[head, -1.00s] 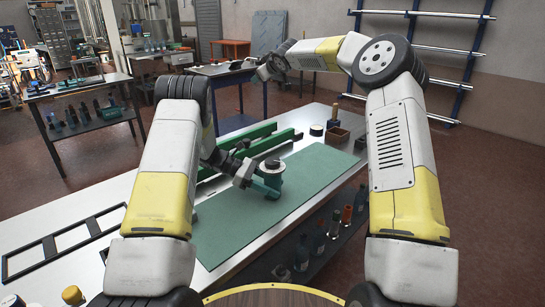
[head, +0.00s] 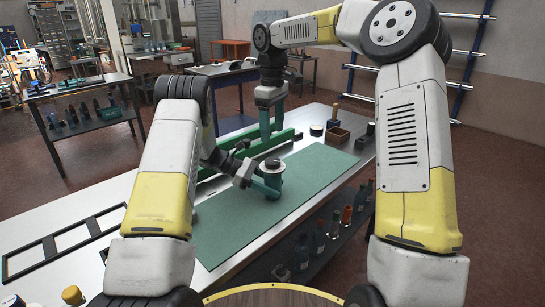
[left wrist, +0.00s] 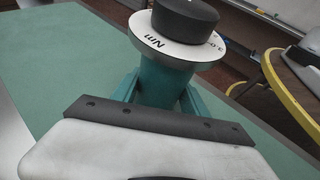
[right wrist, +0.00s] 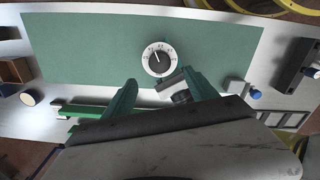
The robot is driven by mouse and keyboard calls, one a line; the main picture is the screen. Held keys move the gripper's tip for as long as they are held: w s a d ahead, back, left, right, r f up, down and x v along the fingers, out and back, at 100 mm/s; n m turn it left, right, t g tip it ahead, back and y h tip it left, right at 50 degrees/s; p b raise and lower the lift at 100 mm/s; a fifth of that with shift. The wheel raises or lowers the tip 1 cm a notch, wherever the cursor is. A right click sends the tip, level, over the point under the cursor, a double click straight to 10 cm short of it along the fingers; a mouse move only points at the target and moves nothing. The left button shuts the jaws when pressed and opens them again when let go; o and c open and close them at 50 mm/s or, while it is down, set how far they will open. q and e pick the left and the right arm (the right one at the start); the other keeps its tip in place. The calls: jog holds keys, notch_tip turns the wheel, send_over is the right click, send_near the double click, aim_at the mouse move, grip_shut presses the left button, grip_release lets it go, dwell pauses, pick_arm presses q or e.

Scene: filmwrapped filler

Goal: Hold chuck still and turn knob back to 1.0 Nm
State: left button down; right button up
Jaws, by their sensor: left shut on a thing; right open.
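A teal upright chuck (head: 271,179) stands on the green mat, with a white dial (left wrist: 172,48) marked "Nm" and a black knob (left wrist: 186,16) on top. My left gripper (head: 266,189) is shut on the chuck body from the side, low down, below the dial; it also shows in the left wrist view (left wrist: 160,90). My right gripper (head: 272,132) points down, open and empty, above and behind the chuck. In the right wrist view, the dial (right wrist: 158,58) lies just beyond my open fingers (right wrist: 163,84). The knob carries a pale pointer line; the dial numbers are too small to read surely.
The green mat (head: 235,235) is mostly clear around the chuck. Green rails (head: 290,136) lie behind it on the white bench. A black frame (head: 50,245) lies at the left.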

aim_at(273, 160)
notch_tip(273, 160, down, 10)
jog(key=shift+r, duration=0.1)
dwell(0.4)
jog(key=shift+w, duration=0.1)
jog(key=c, duration=1.4)
jog(key=shift+n, duration=0.3)
jog(key=n, duration=0.4)
jog(key=shift+n, duration=0.3)
jog(key=n, duration=0.5)
jog(key=shift+n, duration=0.3)
